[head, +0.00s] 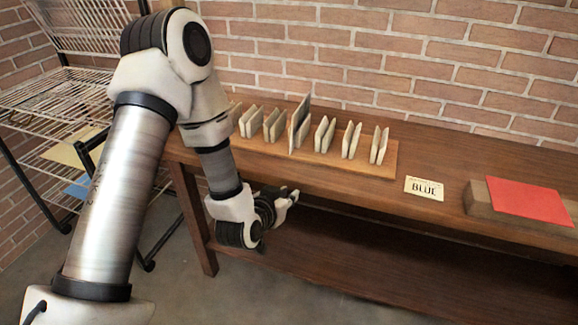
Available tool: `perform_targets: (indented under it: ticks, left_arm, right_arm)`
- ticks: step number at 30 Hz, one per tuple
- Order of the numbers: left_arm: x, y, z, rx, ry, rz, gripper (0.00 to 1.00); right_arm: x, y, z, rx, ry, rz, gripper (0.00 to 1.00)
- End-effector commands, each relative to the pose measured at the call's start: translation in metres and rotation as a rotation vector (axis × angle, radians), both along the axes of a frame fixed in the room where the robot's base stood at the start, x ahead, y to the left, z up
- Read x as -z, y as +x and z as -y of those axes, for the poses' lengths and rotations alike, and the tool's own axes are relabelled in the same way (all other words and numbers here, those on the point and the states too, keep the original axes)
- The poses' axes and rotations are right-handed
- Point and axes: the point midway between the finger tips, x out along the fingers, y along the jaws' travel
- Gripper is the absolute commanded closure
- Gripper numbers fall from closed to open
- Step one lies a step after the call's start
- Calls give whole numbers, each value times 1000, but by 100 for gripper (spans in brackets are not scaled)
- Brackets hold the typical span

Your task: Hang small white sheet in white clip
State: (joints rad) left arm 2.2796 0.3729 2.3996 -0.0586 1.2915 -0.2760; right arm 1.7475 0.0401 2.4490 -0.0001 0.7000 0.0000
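Several white clips (325,134) stand in a row on a wooden board on the table, each like a narrow upright pair of plates. A taller greyish sheet (300,118) stands upright in one clip left of the row's middle. I cannot make out a loose small white sheet. My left gripper (289,196) hangs in front of the table's front edge, below and apart from the clips. Its fingers are small and seen from the side, so I cannot tell whether they are open. My arm covers the left end of the row. My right gripper is out of view.
A card reading "BLUE" (425,188) lies right of the board on the wooden table (450,150). A red sheet (530,199) lies on a block at the right. A wire rack (60,95) at the left holds a yellow sheet (78,150) and a blue one (77,189).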

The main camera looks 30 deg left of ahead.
Motion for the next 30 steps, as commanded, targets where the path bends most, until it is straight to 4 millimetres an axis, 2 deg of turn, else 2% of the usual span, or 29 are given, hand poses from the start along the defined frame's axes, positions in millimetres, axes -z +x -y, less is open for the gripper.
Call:
perform_targets:
  ticks: [1, 3, 6, 9, 14, 24, 30]
  left_arm:
    - [-3, 14, -14, -33, 14, 126, 80]
    - [-34, 23, -30, -73, 38, 266, 80]
    - [-65, 26, -44, -110, 61, 381, 80]
    - [-77, 31, -48, -120, 69, 408, 80]
    - [-79, 50, -52, -118, 70, 407, 80]
    - [-77, 107, -65, -116, 70, 404, 80]
    - [-76, 122, -69, -117, 67, 401, 80]
  right_arm:
    - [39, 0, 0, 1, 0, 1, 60]
    - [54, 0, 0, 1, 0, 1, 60]
    - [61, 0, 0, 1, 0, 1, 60]
    - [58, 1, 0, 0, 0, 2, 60]
    - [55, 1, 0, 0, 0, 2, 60]
    - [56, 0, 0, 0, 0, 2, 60]
    - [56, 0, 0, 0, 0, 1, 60]
